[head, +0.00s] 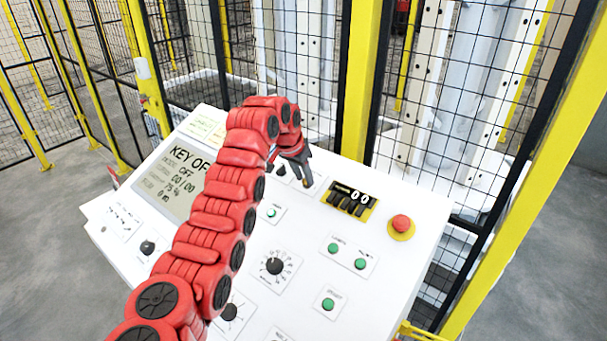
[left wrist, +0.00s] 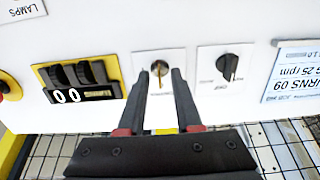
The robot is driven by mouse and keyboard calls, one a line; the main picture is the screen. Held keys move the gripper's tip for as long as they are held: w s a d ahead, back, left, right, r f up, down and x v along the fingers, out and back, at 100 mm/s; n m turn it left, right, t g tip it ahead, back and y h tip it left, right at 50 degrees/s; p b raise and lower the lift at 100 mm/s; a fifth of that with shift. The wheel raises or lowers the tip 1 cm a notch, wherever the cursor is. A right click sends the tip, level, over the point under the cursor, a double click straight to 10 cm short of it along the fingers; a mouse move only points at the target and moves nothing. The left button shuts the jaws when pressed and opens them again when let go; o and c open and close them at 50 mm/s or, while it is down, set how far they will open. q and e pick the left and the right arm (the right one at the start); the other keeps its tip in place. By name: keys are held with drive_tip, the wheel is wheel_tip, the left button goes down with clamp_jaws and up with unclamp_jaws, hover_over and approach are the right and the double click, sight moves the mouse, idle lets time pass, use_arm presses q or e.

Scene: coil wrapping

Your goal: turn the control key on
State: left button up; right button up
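The control key (left wrist: 160,68) is a small switch on a white plate of the sloped panel, seen upside down in the left wrist view. My left gripper (left wrist: 161,72) is open, with one dark fingertip on each side of the key in that view. I cannot tell whether the fingers touch it. In the head view my left gripper (head: 303,174) points down at the panel's upper middle and mostly hides the key. The screen (head: 180,180) reads "KEY OF", its end hidden by my red arm. My right gripper is not in view.
A black selector knob (left wrist: 228,66) sits beside the key plate. A yellow-framed counter (head: 350,200) is on its other side, then a red emergency button (head: 401,224). Green buttons (head: 333,248) and a dial (head: 274,266) lie lower. A mesh fence (head: 465,130) stands close behind the panel.

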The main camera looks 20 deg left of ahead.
use_arm(q)
clamp_jaws()
idle(1.4)
